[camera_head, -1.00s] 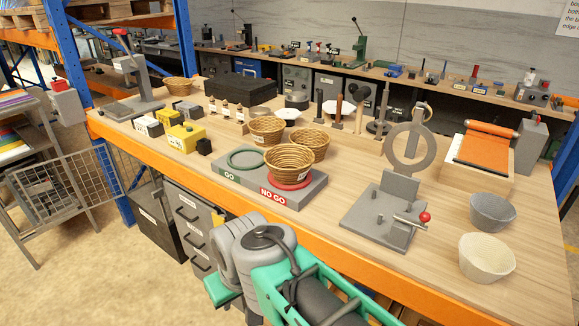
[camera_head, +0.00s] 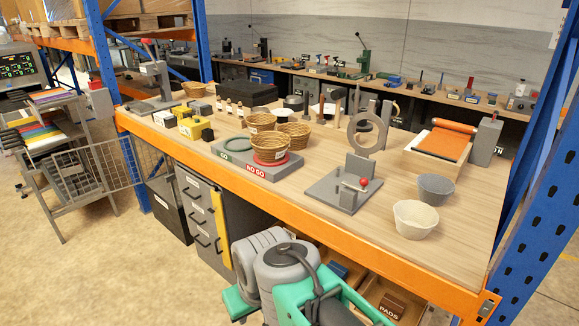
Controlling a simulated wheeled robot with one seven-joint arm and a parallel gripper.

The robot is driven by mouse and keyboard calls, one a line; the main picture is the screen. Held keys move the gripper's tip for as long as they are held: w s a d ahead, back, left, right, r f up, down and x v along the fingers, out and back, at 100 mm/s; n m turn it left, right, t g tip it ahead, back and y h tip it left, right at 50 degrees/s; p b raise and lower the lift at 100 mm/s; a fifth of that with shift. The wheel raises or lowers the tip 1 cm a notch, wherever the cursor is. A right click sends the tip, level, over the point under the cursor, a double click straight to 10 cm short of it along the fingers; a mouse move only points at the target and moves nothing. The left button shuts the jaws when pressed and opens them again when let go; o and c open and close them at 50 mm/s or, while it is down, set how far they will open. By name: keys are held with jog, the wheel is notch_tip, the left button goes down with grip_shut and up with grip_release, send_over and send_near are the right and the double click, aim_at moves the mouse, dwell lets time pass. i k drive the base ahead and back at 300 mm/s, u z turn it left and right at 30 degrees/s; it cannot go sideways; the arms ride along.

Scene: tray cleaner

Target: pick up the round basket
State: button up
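Several round wicker baskets stand on the wooden bench. One basket (camera_head: 270,149) sits on the red ring (camera_head: 289,161) at the NO GO side of a grey gauge block (camera_head: 258,174). A second basket (camera_head: 297,134) stands right behind it, and a third basket (camera_head: 261,122) behind to the left. Another small basket (camera_head: 194,89) is at the far left of the bench. A green ring (camera_head: 231,140) lies empty on the GO side. My gripper is not in view. Green and grey parts at the bottom, probably mine, are in front of the bench, apart from the baskets.
A grey fixture with a red knob (camera_head: 363,182), a white bowl (camera_head: 415,220) and a grey bowl (camera_head: 435,189) stand to the right. A blue rack post (camera_head: 540,150) borders the bench at right. Drawers (camera_head: 200,215) are below. Floor at lower left is clear.

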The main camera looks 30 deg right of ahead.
aim_at(270, 147)
jog(key=u, duration=1)
jog(key=i, duration=2.2)
jog(key=z, duration=1.55)
jog(key=i, duration=0.65)
jog(key=z, duration=0.65)
